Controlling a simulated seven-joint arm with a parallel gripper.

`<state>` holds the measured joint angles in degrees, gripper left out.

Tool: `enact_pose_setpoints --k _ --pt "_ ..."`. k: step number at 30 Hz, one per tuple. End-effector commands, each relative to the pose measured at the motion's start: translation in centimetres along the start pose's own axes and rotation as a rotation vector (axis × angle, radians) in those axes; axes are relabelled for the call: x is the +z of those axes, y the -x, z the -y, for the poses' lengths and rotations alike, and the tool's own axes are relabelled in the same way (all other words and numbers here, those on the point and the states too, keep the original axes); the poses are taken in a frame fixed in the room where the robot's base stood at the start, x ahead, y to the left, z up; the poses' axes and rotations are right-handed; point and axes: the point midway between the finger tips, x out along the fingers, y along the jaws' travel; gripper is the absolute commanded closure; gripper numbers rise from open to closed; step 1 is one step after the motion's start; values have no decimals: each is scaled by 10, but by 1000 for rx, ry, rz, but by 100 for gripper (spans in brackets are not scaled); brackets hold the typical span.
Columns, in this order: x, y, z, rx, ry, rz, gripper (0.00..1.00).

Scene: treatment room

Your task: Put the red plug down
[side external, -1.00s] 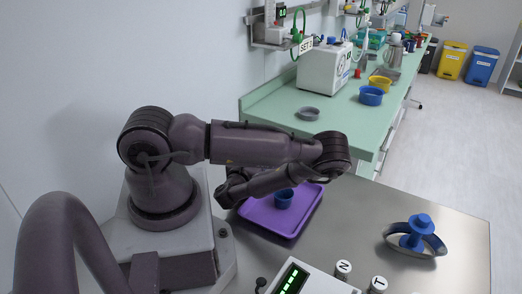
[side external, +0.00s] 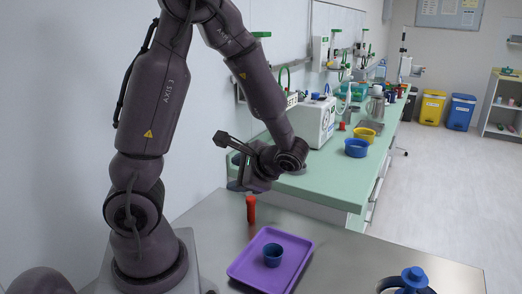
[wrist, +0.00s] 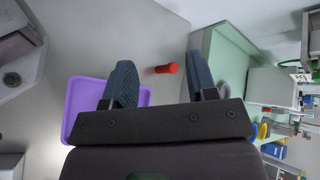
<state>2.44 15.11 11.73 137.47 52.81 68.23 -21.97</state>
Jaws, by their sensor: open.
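The red plug (side external: 251,209) appears to stand upright on the steel table, just behind the purple tray (side external: 242,271). My gripper (side external: 226,162) is open and empty, raised above and a little left of the plug in the side view. In the wrist view the red plug (wrist: 167,69) shows beyond and between my spread fingers, apart from both. The purple tray (wrist: 76,112) is partly hidden behind the left finger there.
A blue cup (side external: 273,255) sits in the tray. A blue knobbed piece (side external: 414,279) is at the front right, cut by the frame edge. A green bench (side external: 325,182) adjoins the table behind.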

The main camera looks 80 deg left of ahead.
Motion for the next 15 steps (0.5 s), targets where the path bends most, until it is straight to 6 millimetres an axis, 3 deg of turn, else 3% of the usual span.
enact_pose_setpoints --k 9,15 --pt "32 98 -23 498 219 -523 48" --pt "59 156 -28 691 293 -856 48"
